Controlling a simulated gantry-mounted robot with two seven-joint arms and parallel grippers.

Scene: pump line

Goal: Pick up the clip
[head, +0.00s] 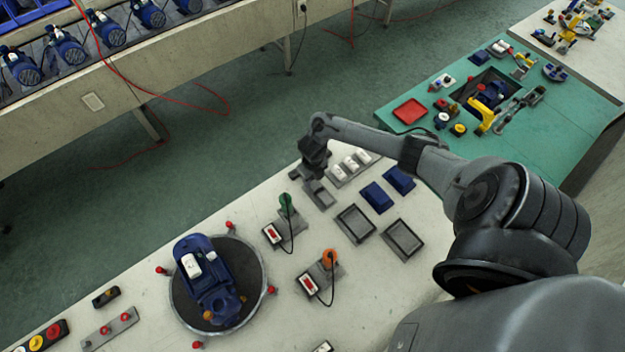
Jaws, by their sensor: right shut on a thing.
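My right gripper (306,175) reaches in from the right and points down at the far edge of the pale table. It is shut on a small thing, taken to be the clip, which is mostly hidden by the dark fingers. It is just above or at a grey holder (320,196), and I cannot tell whether the clip touches this holder. My left gripper is out of view.
Beside the gripper stands a grey rack with white parts (350,164). A blue pump (207,280) sits on a round dark plate (255,288).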

